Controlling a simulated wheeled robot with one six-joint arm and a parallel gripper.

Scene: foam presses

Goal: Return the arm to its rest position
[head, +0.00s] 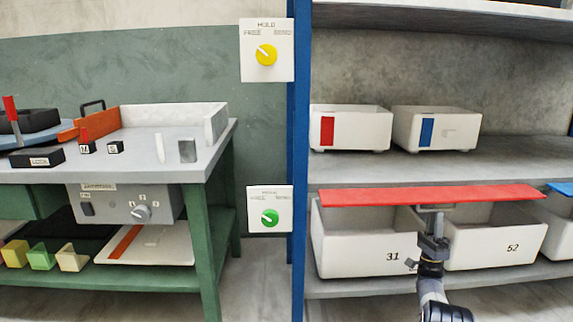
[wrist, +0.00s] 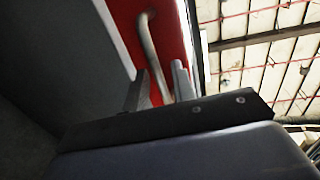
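My gripper (head: 431,222) is at the lower right of the head view, just under a long red panel (head: 350,196) and in front of the white bins. In the wrist view, the red panel (wrist: 121,20) carries a grey bar handle (wrist: 149,48). My gripper's two fingers (wrist: 160,88) stand apart on either side of the lower end of this handle. Gaps show beside the bar, and I cannot tell whether either finger touches it. My arm reaches up from the bottom edge of the head view.
White bins marked 31 (head: 360,240) and 52 (head: 495,240) stand behind my arm on the lower shelf. A blue post (head: 299,150) edges the shelving. Left of it is a green-legged bench (head: 210,240) with trays and blocks. Bare floor (head: 252,285) shows between them.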

